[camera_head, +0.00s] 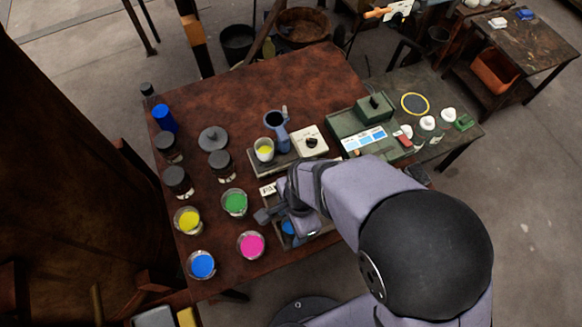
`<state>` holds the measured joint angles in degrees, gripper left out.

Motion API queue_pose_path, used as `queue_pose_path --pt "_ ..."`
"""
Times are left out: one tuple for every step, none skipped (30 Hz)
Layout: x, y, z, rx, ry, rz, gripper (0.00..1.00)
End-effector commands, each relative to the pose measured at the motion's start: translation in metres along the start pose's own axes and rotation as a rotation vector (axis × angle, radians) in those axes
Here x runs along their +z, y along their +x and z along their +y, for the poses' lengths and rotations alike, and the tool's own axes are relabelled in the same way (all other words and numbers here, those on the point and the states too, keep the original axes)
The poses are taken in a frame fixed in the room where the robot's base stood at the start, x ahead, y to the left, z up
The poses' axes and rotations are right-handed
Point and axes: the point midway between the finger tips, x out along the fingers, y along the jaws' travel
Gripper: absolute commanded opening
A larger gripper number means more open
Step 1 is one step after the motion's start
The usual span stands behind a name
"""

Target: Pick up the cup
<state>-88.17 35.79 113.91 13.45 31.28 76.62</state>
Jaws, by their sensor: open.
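A pale cup (264,150) with yellow contents stands upright on the grey base of a stirrer stand (277,130). Glass cups of colour stand near the table's front left: yellow (187,220), green (234,202), pink (251,245) and blue (202,265). The picture does not show which cup is meant. My gripper (264,216) is open, at the table's front, right of the green cup and below the pale cup. It appears apart from these cups; its jaws are small and partly hidden by my arm.
A tray (318,239) with something blue lies partly hidden under my arm. Dark-lidded jars (177,181), a blue cylinder (165,118) and a grey lid (213,139) stand at left. A white box (310,141) and green box (362,115) stand right of the stirrer. The brown table's (310,85) back is clear.

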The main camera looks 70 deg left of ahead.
Motion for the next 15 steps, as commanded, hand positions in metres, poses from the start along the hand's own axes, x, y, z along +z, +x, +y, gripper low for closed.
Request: queue_pose_path --pt "0.0001 0.0006 -0.0001 0.000 0.000 0.000 0.60" --pt "0.0001 0.0007 -0.0002 -0.001 0.000 0.000 0.60" --pt "0.0001 0.0007 -0.0003 -0.001 0.000 0.000 0.60" --pt "0.0001 0.0006 -0.0003 -0.001 0.000 0.000 0.60" --pt "0.0001 0.0006 -0.0003 -0.001 0.000 0.000 0.60" --pt "0.0000 0.0005 -0.0003 -0.001 0.000 0.000 0.60" --pt "0.0000 0.0005 -0.0003 -0.001 0.000 0.000 0.53" --pt "0.0000 0.0004 -0.0003 -0.001 0.000 0.000 0.46" --pt "0.0000 0.0004 -0.0003 -0.001 0.000 0.000 0.36" --pt "0.0000 0.0004 -0.0003 -0.001 0.000 0.000 0.29" --pt "0.0000 0.0004 -0.0003 -0.001 0.000 0.000 0.22" --pt "0.0000 0.0003 -0.0003 -0.001 0.000 0.000 0.16" --pt "0.0000 0.0003 -0.0003 -0.001 0.000 0.000 0.16" --pt "0.0000 0.0002 -0.0003 -0.001 0.000 0.000 0.16" --pt "0.0000 0.0002 -0.0003 -0.001 0.000 0.000 0.16"
